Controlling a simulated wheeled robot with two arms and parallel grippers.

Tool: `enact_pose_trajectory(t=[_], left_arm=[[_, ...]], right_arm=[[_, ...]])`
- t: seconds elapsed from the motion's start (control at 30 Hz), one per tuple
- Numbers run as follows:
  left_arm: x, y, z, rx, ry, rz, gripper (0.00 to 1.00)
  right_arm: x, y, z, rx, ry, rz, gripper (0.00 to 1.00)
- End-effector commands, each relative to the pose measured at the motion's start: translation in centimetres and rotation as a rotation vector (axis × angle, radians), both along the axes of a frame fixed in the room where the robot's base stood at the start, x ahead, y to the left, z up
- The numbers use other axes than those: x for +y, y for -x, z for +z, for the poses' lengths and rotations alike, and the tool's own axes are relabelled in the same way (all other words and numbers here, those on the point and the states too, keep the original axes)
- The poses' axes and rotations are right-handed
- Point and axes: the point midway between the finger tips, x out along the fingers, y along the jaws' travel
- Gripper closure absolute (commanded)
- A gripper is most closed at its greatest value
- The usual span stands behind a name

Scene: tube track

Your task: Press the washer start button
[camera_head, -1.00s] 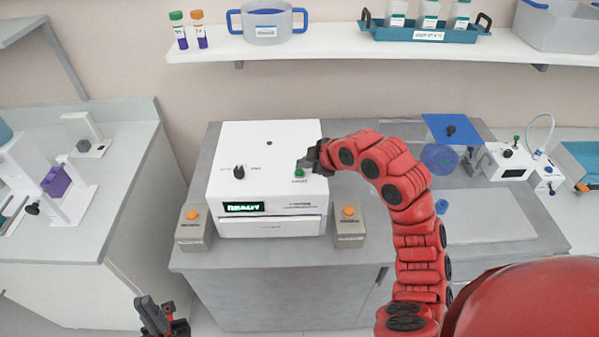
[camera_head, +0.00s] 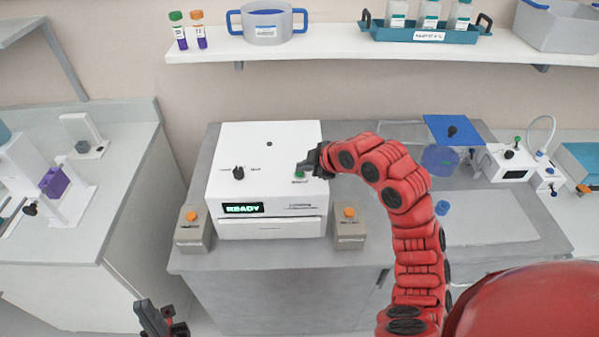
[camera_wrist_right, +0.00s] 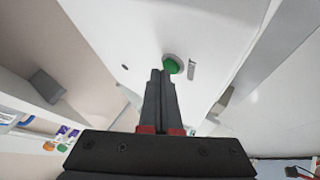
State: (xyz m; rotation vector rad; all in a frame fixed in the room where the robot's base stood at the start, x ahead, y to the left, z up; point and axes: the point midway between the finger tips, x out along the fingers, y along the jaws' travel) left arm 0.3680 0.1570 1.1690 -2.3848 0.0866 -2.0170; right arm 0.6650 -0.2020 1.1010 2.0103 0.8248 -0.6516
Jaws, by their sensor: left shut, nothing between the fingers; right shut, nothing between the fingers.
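The washer (camera_head: 262,190) is a white box on the grey bench, with a lit display (camera_head: 243,208) reading READY and a black knob (camera_head: 238,172) on top. Its green start button (camera_head: 299,175) is on the top near the right edge. My right gripper (camera_head: 303,165) is shut and empty, with its fingertips right by the button. In the right wrist view the green button (camera_wrist_right: 172,65) shows just past the tips of the closed fingers (camera_wrist_right: 160,75); I cannot tell whether they touch. My left gripper (camera_head: 155,318) is low at the bottom edge, away from the washer.
Two grey boxes with orange buttons stand beside the washer, one left (camera_head: 193,228) and one right (camera_head: 349,228). A shelf (camera_head: 330,48) with tubes, a tub and a bottle rack runs above. A blue lidded container (camera_head: 440,157) and a small white device (camera_head: 510,165) are at the right.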

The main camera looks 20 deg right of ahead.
Motion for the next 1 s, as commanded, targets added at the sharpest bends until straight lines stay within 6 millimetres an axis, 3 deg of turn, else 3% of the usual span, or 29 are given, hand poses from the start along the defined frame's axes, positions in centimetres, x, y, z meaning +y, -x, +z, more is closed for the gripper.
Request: enact_pose_trajectory(t=[0.63, 1.0], left_arm=[[0.0, 0.0, -0.4, 0.0, 0.0, 0.0, 1.0], [0.0, 0.0, -0.1, 0.0, 0.0, 0.0, 1.0]], right_arm=[[0.0, 0.0, -0.4, 0.001, 0.0, -0.001, 1.0], [0.0, -0.1, 1.4, -0.003, -0.001, -0.001, 1.0]])
